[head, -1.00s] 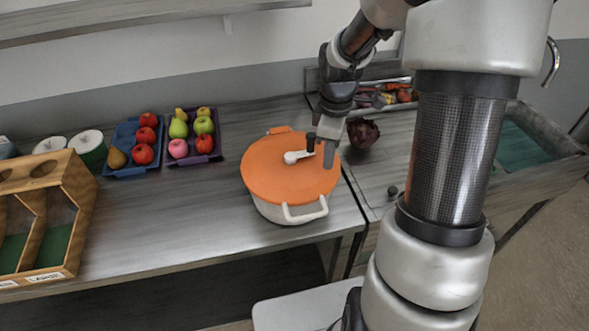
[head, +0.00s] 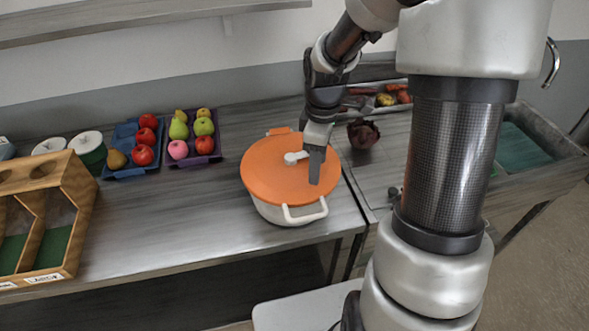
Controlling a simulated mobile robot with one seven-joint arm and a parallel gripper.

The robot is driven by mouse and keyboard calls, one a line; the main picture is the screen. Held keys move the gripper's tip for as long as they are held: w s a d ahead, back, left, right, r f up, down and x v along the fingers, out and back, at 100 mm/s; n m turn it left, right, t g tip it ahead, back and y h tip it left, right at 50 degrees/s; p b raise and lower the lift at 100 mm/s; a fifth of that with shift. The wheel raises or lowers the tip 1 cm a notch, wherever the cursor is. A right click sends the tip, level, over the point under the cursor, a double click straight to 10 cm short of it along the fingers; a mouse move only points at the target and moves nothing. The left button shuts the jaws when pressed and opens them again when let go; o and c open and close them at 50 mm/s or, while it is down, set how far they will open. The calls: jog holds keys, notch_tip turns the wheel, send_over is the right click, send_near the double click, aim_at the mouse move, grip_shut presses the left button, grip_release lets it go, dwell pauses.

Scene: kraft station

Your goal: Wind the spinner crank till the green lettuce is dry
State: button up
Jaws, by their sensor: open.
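The salad spinner (head: 268,180) has an orange lid and a pale bowl with a white handle at its front. It stands on the grey counter. The white crank (head: 292,158) sits on the lid; its left end shows, and its knob end is hidden by my gripper. My gripper (head: 315,178) is over the right half of the lid, pointing down, jaws open. Whether the knob lies between its fingers cannot be seen. No green lettuce shows; the lid covers the bowl's inside.
A dark purple leafy head (head: 362,134) lies right of the spinner. A blue tray (head: 120,140) and a purple tray (head: 190,157) of fruit stand left. A wooden rack (head: 72,215) is at far left. The counter between rack and spinner is clear.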

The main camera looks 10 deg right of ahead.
notch_tip(320, 180, up, 2)
jog(key=shift+r+p, duration=0.2)
jog(key=shift+p, duration=0.35)
jog(key=shift+r, duration=2.3)
